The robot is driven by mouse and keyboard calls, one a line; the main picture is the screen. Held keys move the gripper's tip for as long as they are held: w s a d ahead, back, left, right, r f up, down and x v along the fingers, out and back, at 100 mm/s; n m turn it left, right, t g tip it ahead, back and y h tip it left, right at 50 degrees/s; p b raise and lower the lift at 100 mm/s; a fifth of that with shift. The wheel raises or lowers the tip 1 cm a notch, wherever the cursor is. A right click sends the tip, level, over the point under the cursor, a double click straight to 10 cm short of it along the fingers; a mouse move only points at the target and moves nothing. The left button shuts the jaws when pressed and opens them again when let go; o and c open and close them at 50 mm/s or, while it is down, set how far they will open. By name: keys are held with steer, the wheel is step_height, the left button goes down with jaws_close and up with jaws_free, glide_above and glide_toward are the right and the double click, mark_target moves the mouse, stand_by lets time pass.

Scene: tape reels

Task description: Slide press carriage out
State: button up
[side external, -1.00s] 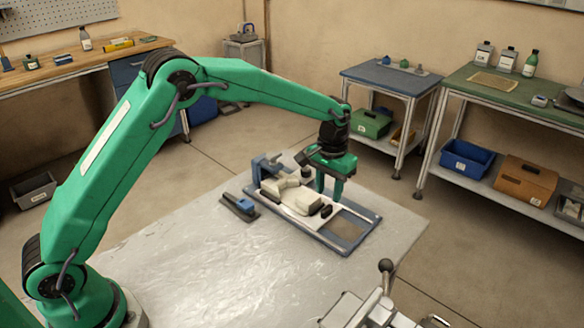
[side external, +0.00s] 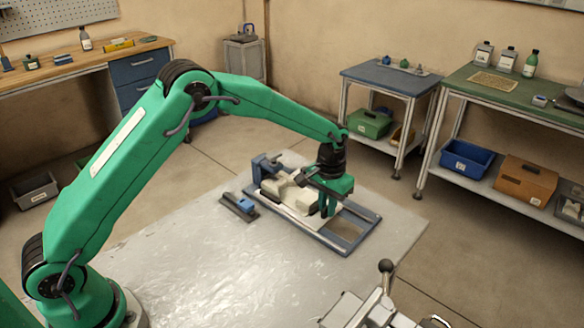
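The press (side external: 327,243) has a long blue-grey base frame and stands on the metal-topped table. Its pale carriage (side external: 294,199) carries cream blocks and lies in the left and middle part of the frame. The right end of the frame is an open grey-brown area. My gripper (side external: 326,212) points down at the carriage's right end, where its fingers cover the small dark handle. The fingertips are small and partly hidden, so I cannot tell whether they are closed on the handle.
A small dark block with a blue part (side external: 239,206) lies left of the press. A metal fixture with a ball-topped lever (side external: 386,268) stands at the table's front. The table top (side external: 250,262) is bare in front of the press. Workbenches stand well behind.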

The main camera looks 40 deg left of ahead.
jaws_close()
steer(key=d, duration=0.7)
steer(key=shift+w+d, duration=0.1)
steer(key=shift+d, duration=0.25)
steer(key=o, duration=0.7)
jaws_free()
steer(key=shift+a+r, duration=0.1)
steer(key=shift+r, duration=0.05)
step_height(320, 180, up, 8)
steer(key=shift+f, duration=0.2)
